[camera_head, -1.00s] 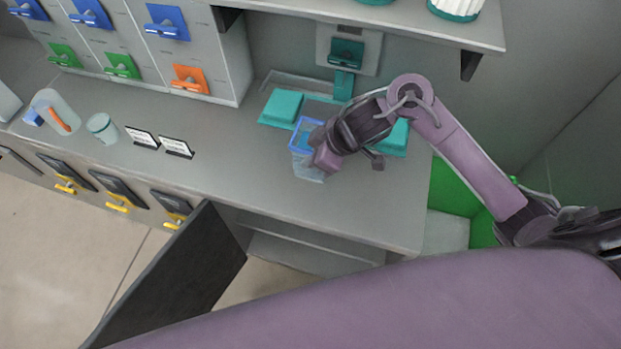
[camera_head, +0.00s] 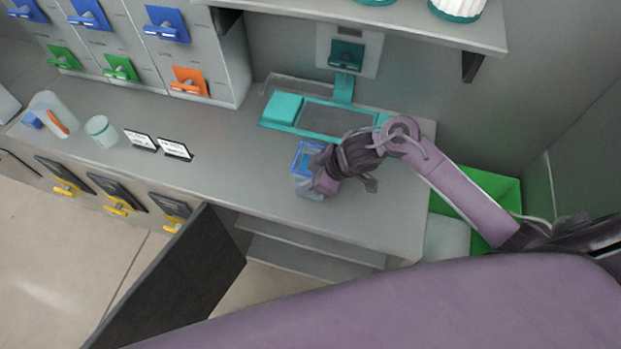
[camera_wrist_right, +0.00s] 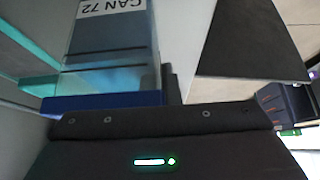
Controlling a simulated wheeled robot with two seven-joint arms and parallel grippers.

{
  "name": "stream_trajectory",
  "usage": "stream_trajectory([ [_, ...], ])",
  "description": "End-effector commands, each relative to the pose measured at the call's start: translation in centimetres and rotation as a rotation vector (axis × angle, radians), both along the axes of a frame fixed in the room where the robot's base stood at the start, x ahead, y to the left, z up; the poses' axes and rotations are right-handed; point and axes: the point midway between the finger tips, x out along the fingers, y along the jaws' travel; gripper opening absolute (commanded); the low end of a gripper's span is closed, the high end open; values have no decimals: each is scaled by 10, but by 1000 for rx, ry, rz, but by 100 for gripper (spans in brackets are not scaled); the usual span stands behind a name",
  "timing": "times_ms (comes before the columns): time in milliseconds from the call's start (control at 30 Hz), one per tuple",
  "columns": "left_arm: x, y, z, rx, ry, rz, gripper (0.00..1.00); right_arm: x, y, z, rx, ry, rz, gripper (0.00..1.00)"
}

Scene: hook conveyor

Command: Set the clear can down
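The clear can (camera_head: 302,184), see-through with a blue rim, is over the front part of the grey counter in the head view. My right gripper (camera_head: 325,180) is on the can's right side and appears shut on it; the fingertips are largely hidden. In the right wrist view the can (camera_wrist_right: 110,60) fills the upper left, with a "CAN 72" label and its blue rim close to the gripper body. I cannot tell whether its base touches the counter. My left gripper is out of view.
A teal-framed tray (camera_head: 335,119) lies behind the can. Two small signs (camera_head: 174,149), a white cup (camera_head: 101,131) and a clear jug (camera_head: 50,115) stand to the left. A dark door (camera_head: 180,275) stands open below the counter. A green bin (camera_head: 490,185) is at right.

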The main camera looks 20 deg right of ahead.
Motion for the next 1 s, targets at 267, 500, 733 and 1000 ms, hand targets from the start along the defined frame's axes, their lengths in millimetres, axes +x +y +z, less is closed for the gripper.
stream_trajectory([
  [267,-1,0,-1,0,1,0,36,0,0,-2,-1,1,0,25],
  [500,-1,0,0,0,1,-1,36,0,0,0,0,0,0,25],
  [733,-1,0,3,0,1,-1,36,-8,-15,27,-3,-4,2,25],
  [1000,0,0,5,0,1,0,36,-26,-41,75,-5,-3,1,25],
])
